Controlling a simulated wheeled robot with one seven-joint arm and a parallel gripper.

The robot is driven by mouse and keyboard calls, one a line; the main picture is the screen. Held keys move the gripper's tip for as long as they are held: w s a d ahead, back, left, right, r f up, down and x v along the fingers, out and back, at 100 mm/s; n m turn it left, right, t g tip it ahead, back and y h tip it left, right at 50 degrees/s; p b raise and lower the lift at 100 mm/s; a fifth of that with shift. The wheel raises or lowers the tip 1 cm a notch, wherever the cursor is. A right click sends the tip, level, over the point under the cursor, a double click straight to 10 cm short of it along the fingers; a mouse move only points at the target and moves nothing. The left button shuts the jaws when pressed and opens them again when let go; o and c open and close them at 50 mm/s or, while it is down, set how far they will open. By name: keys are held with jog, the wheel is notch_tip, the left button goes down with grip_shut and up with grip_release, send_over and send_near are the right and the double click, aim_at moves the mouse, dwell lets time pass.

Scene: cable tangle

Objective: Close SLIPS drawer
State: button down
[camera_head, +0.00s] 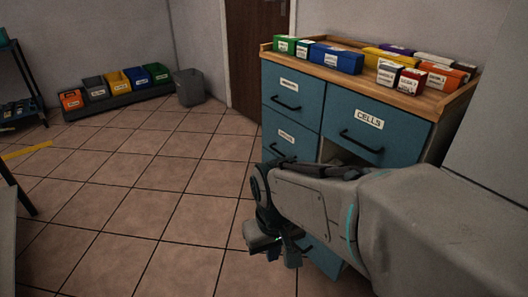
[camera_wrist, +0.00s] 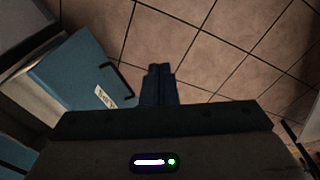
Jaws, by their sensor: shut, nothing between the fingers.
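The teal cabinet has a drawer labelled CELLS (camera_head: 376,128) at upper right, which looks shut, with a dark opening below it. In the wrist view a teal drawer front (camera_wrist: 72,72) with a dark bar handle (camera_wrist: 118,78) stands out from the cabinet. Its white label (camera_wrist: 104,95) is too small to read surely; it may be the SLIPS drawer. In the head view, my arm hides most of this area; a lower teal front (camera_head: 325,262) shows beneath it. My gripper (camera_wrist: 159,70) is shut and empty, beside the handle and apart from it, over the floor. It also shows in the head view (camera_head: 284,256).
Several coloured boxes (camera_head: 336,58) stand on the wooden cabinet top (camera_head: 290,57). Two left drawers (camera_head: 291,95) look shut. A row of coloured bins (camera_head: 117,82) and a grey bin (camera_head: 189,88) stand by the far wall. The tiled floor (camera_head: 150,190) at left is clear.

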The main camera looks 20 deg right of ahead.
jog(key=w+f+n+t+h+p, duration=0.2)
jog(key=w+f+n+h+p, duration=0.25)
jog(key=w+n+h, duration=0.55)
jog(key=w+f+n+t+h+p, duration=0.4)
jog(key=w+n+h, duration=0.3)
jog(key=w+n, duration=0.35)
jog(key=w+d+f+n+b, duration=0.1)
jog(key=w+d, duration=0.3)
jog(key=d, duration=0.8)
jog(key=shift+d+f+g+b, duration=0.15)
jog(key=shift+g+b, duration=0.25)
jog(key=shift+b, duration=0.2)
jog(key=shift+w, duration=0.1)
